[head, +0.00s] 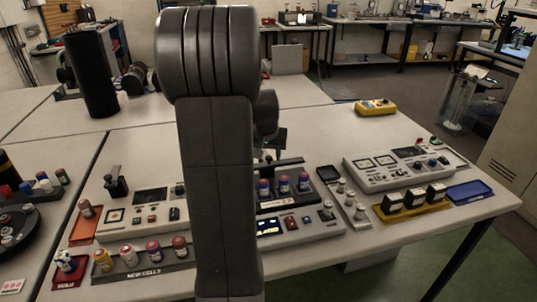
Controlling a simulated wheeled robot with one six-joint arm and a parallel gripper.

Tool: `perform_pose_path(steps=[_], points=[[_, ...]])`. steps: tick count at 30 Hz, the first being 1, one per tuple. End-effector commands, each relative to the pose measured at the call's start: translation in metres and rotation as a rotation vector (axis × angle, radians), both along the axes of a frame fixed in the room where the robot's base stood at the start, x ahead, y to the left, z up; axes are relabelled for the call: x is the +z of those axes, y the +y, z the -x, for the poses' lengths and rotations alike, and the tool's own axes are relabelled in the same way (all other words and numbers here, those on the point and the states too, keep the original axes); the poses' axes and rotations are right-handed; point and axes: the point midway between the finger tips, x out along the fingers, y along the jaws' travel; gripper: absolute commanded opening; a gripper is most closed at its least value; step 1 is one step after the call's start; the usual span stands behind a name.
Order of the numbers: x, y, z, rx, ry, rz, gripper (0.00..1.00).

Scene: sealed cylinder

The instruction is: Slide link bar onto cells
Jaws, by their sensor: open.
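Three blue-and-red cells (284,185) stand upright in a row in a dark holder on a grey instrument. A dark flat bar (286,162) shows just behind the cells, apart from their tops in the picture; it may be the link bar, but I cannot be sure. My gripper (268,155) is open above and behind the holder, close to the dark bar. My own arm hides most of it and the left part of the instrument. I cannot tell whether the fingers touch the bar.
An orange tray (84,228) lies behind. Right are a metal strip with knobs (345,200), a yellow tray (411,209), a blue tray (470,191) and a meter panel (385,173).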

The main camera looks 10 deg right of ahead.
Motion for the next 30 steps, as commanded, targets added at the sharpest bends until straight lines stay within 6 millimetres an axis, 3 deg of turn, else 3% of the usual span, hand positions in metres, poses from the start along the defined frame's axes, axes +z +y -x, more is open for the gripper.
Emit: perform_pose_path(steps=[10, 16, 17, 23, 30], points=[[-0.003, 0.000, -0.001, 0.000, -0.001, 0.000, 0.41], [-0.003, 0.000, -0.001, 0.000, 0.000, 0.000, 0.02], [-0.003, 0.000, -0.001, 0.000, 0.000, 0.000, 0.00], [-0.003, -0.001, 0.003, 0.000, -0.001, 0.000, 0.00], [-0.004, -0.002, 0.040, -0.002, -0.001, 0.000, 0.00]])
